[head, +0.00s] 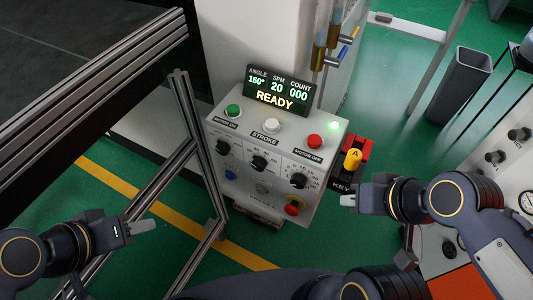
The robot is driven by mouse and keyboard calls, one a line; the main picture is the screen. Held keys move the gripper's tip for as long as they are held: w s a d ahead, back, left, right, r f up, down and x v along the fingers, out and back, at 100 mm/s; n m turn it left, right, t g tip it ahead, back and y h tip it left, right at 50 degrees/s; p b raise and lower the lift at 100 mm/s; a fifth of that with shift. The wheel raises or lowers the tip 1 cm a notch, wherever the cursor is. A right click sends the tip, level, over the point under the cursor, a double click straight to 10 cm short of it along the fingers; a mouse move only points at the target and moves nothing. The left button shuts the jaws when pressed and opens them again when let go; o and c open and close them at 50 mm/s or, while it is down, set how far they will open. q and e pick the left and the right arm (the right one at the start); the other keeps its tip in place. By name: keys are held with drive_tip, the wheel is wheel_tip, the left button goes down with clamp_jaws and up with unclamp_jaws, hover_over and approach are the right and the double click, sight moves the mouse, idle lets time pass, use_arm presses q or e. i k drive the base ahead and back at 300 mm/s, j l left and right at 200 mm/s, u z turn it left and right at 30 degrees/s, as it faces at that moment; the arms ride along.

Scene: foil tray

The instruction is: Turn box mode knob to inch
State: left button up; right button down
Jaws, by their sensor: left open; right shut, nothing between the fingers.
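The grey control box (262,190) stands in the middle of the head view, its sloped panel facing me. Three black knobs sit in a row across it: a left knob (223,147), a middle knob (259,163) and a right knob (298,180). The lettering around them is too small to read, so I cannot tell which is the mode knob or where it points. My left gripper (146,227) is open and empty, low and left of the box. My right gripper (347,201) is shut and empty, just right of the box, apart from the knobs.
A display reading READY (276,93) tops the box. Green (233,111), white (272,125) and red (315,141) buttons line its upper part. A red-and-yellow button (295,206) is at the lower right. Metal frame bars (191,130) stand left.

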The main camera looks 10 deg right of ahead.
sight(222, 148)
drive_tip(key=k+l, duration=0.75)
